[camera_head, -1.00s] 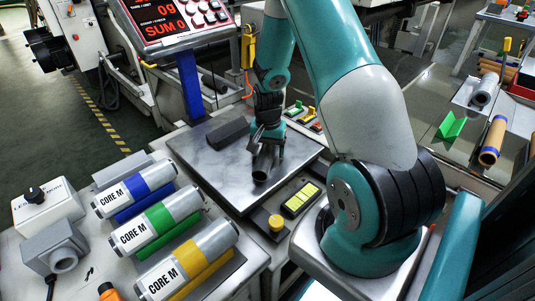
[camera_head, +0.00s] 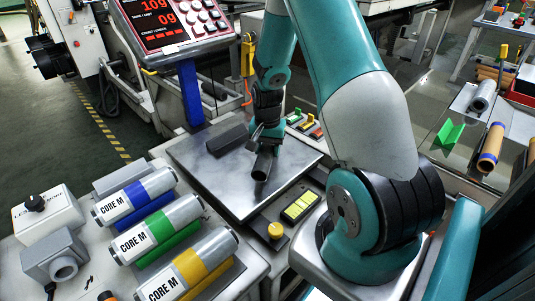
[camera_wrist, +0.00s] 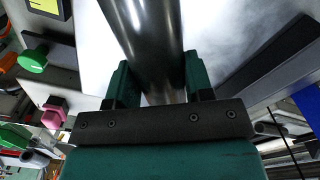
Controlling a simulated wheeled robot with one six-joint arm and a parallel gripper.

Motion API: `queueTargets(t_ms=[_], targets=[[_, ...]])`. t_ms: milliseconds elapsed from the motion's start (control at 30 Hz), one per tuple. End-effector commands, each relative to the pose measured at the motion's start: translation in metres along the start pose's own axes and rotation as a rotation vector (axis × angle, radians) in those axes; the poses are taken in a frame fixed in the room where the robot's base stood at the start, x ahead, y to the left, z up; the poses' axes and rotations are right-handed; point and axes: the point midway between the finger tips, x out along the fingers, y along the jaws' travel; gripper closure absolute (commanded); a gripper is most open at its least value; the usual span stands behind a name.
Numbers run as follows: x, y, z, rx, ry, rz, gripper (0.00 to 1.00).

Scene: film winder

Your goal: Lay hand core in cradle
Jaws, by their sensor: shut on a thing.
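My gripper (camera_wrist: 153,88) is shut on a dark, shiny tube, the hand core (camera_wrist: 145,35), with one green finger on each side. In the head view the core (camera_head: 262,166) hangs below my gripper (camera_head: 266,140) over the metal scale plate (camera_head: 240,200). I cannot tell whether its lower end touches the plate. A long dark grey block (camera_head: 228,138) lies on the plate left of the core; it also shows in the wrist view (camera_wrist: 275,55). A green V-shaped piece (camera_head: 450,132), possibly the cradle, stands on the bench at right, apart from the core.
Three silver cores marked CORE M, with blue (camera_head: 136,194), green (camera_head: 158,226) and yellow (camera_head: 190,266) bands, lie at front left. A red-digit display (camera_head: 165,20) stands behind the plate. A brown roll (camera_head: 490,148) lies at right. The plate's front is clear.

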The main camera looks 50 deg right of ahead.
Motion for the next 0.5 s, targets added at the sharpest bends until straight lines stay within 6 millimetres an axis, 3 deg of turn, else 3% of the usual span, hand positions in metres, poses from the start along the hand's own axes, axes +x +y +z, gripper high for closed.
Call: queueTargets(t_ms=[300, 500], targets=[[-0.097, 0.000, -0.001, 0.000, 0.005, -0.003, 0.82], [-0.143, -0.001, -0.001, 0.000, 0.004, -0.002, 0.82]])
